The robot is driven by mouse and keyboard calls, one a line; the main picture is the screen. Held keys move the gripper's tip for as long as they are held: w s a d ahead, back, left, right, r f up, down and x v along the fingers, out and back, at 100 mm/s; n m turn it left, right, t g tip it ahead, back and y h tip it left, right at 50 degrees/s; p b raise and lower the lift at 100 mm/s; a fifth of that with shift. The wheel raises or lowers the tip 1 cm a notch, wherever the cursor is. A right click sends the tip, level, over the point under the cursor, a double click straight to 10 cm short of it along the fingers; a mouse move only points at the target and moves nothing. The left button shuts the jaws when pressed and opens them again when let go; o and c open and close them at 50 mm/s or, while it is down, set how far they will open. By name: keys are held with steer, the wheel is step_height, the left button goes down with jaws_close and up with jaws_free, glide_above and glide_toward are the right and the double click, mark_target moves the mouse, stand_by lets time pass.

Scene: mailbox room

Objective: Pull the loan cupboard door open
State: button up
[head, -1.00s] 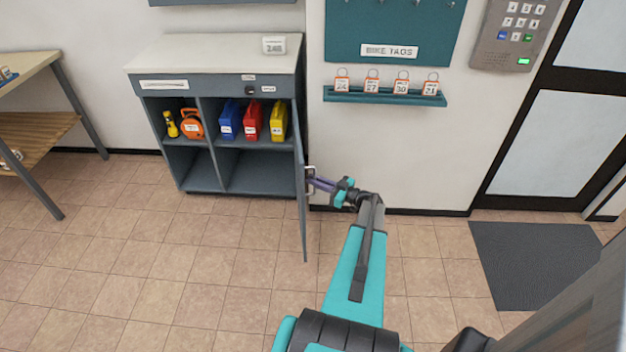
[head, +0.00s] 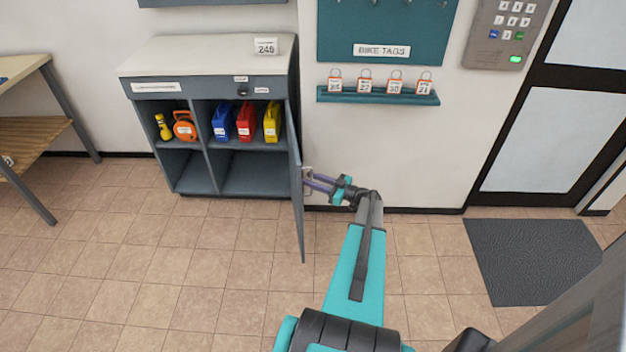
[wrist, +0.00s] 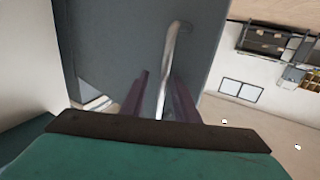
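The loan cupboard (head: 178,87) stands against the wall with its front open. Its grey door (head: 297,195) is hinged at the cupboard's right side and stands swung far out, seen nearly edge-on. The door's pale bar handle (head: 307,181) faces right, towards my gripper. My gripper (head: 312,181) is at the handle with its two purple fingers apart. In the wrist view the metal handle (wrist: 173,55) runs between the spread fingers of my gripper (wrist: 160,95), nearer the right one. The fingers are not closed on it.
Inside the cupboard are a yellow torch (head: 163,127), an orange reel (head: 184,127), and blue (head: 222,121), red (head: 245,122) and yellow (head: 271,122) cases. A wooden bench (head: 30,135) stands left. Tiled floor before the cupboard is clear. A dark mat (head: 530,260) lies right.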

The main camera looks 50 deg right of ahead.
steer(key=shift+s+f, duration=0.1)
steer(key=shift+s, duration=0.05)
steer(key=b+v, duration=0.2)
steer(key=v, duration=1.1)
steer(key=shift+s+b, duration=0.25)
steer(key=shift+b, duration=0.05)
steer(key=shift+d, duration=0.1)
